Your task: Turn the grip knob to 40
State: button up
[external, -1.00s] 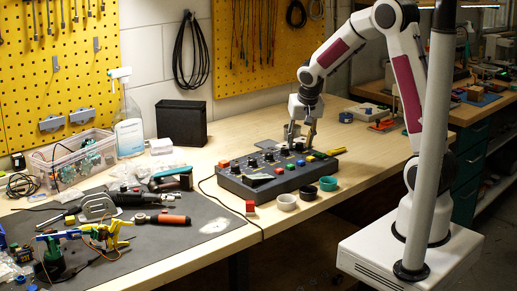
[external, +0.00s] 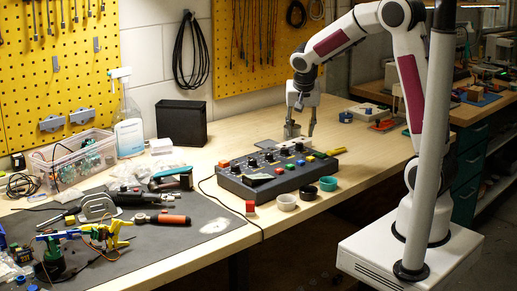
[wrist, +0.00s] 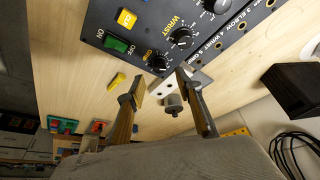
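The control box (external: 262,184) lies on the bench; its knob panel also shows in the wrist view (wrist: 150,12). The grip knob (wrist: 158,63) is black with a pale pointer mark, on a printed dial beside the green switch (wrist: 117,44). Its exact reading is too small to tell. In the external view it seems to be the far-right black knob (external: 299,147). My gripper (external: 302,134) is open and empty, above and behind the box's far edge. In the wrist view its fingers (wrist: 160,88) are apart, short of the knob and not touching it.
A pale block with a grey cylinder (wrist: 173,104) shows between the fingers, behind the box. The wrist knob (wrist: 181,38) sits close to the grip knob. Small cups (external: 286,202) stand in front of the box. A black bin (external: 182,122) stands at the back left.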

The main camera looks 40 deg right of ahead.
jog(key=shift+s+a+r+n, duration=0.25)
jog(key=shift+s+r+n, duration=0.2)
jog(key=shift+s+n, duration=0.05)
jog(key=shift+s+a+r+n, duration=0.25)
jog(key=shift+s+r+n, duration=0.15)
jog(key=shift+s+n, duration=0.1)
jog(key=shift+s+a+f+n+g, duration=0.1)
jog(key=shift+s+f+n+g, duration=0.3)
jog(key=shift+s, duration=0.2)
jog(key=shift+s+a+f+n+y, duration=0.15)
jog(key=shift+s+n+y, duration=0.2)
jog(key=shift+s, duration=0.35)
jog(key=s+a+r+n+y, duration=0.1)
jog(key=s+r+n, duration=0.1)
jog(key=s, duration=0.5)
jog(key=s+r+n, duration=0.2)
jog(key=s, duration=0.6)
jog(key=shift+s+a+n+y, duration=0.15)
jog(key=shift+a+n+y, duration=0.2)
jog(key=shift+a, duration=0.05)
jog(key=shift+r, duration=0.1)
